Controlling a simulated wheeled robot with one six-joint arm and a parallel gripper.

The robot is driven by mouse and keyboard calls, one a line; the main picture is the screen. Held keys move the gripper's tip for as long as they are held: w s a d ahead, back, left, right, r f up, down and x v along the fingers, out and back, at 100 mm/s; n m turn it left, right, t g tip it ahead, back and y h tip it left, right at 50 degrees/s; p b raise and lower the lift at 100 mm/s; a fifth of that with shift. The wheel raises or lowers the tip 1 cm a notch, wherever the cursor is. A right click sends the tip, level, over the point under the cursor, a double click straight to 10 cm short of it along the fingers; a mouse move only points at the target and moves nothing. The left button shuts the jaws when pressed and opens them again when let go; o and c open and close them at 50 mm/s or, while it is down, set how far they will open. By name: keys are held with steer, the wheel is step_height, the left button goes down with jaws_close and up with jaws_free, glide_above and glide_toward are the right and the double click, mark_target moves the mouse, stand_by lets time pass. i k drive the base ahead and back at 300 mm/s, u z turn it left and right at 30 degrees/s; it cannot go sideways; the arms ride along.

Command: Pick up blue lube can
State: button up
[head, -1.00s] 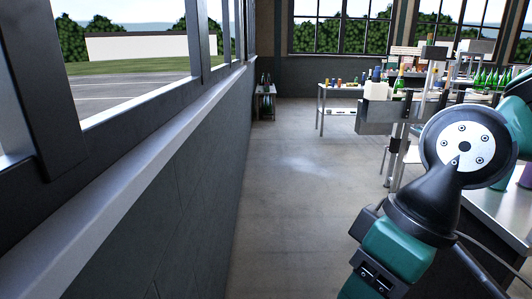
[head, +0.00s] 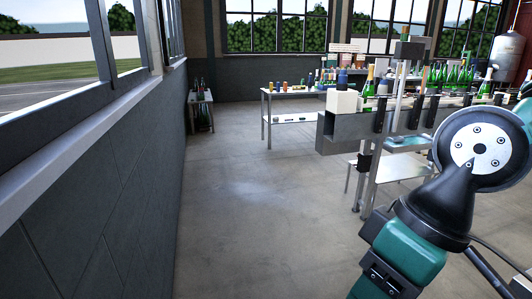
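I cannot make out a blue lube can for certain. Several small coloured items stand on the far table (head: 266,108), too small to identify. A dark blue upright item (head: 342,78) shows above a white block, and I cannot tell what it is. My gripper is out of view; only a teal and black part of my arm shows at the right.
A grey conveyor-like machine (head: 345,132) with posts and green bottles (head: 456,76) stands at the right, ahead of my arm. A small stand with bottles (head: 202,97) is by the left wall (head: 100,170). The grey floor (head: 250,200) between them is clear.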

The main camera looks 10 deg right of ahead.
mark_target(342, 78)
steer(key=z, duration=0.2)
steer(key=i, duration=2.1)
steer(key=z, duration=0.2)
steer(key=i, duration=2.05)
